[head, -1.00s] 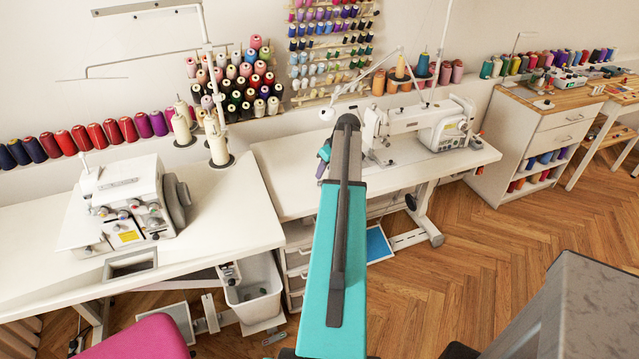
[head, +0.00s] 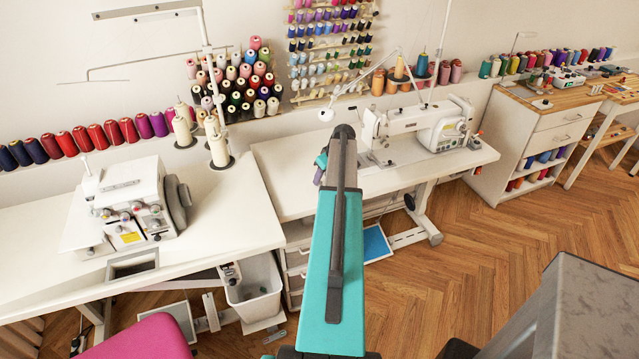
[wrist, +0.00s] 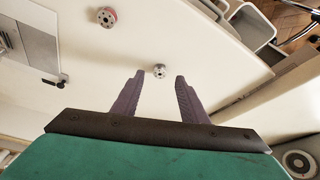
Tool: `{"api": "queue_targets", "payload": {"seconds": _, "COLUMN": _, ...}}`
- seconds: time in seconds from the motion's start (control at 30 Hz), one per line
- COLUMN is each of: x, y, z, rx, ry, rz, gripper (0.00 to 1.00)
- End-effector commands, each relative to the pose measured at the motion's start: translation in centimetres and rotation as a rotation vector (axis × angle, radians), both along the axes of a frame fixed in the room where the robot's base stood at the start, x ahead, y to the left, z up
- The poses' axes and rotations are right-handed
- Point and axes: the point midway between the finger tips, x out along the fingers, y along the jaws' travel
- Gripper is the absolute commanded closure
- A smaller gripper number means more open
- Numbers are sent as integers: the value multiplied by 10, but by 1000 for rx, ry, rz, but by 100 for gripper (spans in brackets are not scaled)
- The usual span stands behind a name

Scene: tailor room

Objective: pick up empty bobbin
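In the wrist view a small bare metallic bobbin (wrist: 159,70) lies on the white table top (wrist: 220,75). The bare bobbin appears in line with the gap, at the level of the fingertips; I cannot tell the height left above the table. In the head view my arm hides most of the gripper, and I cannot make out the bobbins.
A white sewing machine (head: 425,125) stands on the right table, with a metal plate beside it. An overlocker (head: 130,200) stands on the left table. A white bin (head: 255,290) is below between the tables. Thread cones line the wall.

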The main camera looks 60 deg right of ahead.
Motion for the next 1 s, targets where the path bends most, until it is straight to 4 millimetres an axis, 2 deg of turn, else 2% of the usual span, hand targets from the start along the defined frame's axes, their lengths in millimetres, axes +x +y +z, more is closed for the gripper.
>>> {"api": "queue_targets", "payload": {"seconds": 0.33, "x": 11, "y": -3, "z": -24, "rx": -1, "ry": -1, "rz": 1, "gripper": 60}}
{"api": "queue_targets", "payload": {"seconds": 0.9, "x": 12, "y": -3, "z": -25, "rx": -1, "ry": -1, "rz": 1, "gripper": 60}}
{"api": "queue_targets", "payload": {"seconds": 0.93, "x": 12, "y": -3, "z": -25, "rx": -1, "ry": -1, "rz": 1, "gripper": 62}}
{"api": "queue_targets", "payload": {"seconds": 1.0, "x": 12, "y": -3, "z": -25, "rx": -1, "ry": -1, "rz": 1, "gripper": 74}}
